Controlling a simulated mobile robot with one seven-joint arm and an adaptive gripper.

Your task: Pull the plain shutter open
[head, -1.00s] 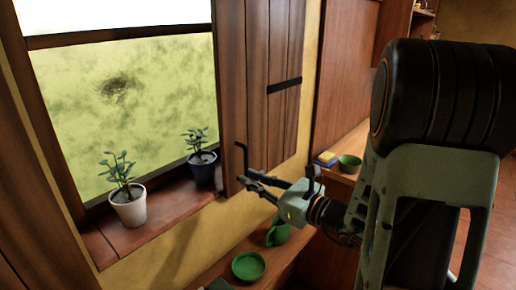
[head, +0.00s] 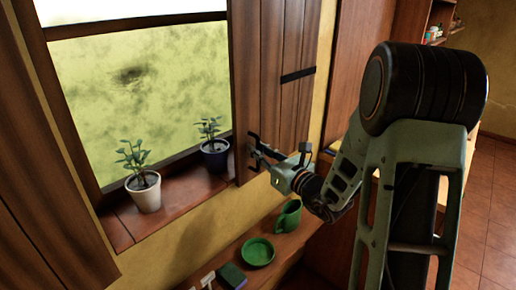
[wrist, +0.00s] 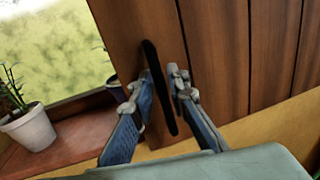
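The wooden shutter (head: 270,80) is on the right side of the window, made of brown vertical boards with a dark strap. It also fills much of the wrist view (wrist: 215,50). Its dark bar handle (wrist: 160,90) stands upright, slightly tilted, near the shutter's lower left edge. My gripper (head: 257,152) is at this handle. In the wrist view, my gripper's fingers (wrist: 163,82) are apart, one on each side of the handle. The left finger is very close to the bar; I cannot tell if it touches. A gap shows at the right finger.
A white potted plant (head: 145,193) and a dark blue potted plant (head: 215,158) stand on the windowsill (head: 180,197). Below are a green plate (head: 257,252), a green mug (head: 288,215) and a green box (head: 231,276) on the counter. Another shutter (head: 45,190) is at the left.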

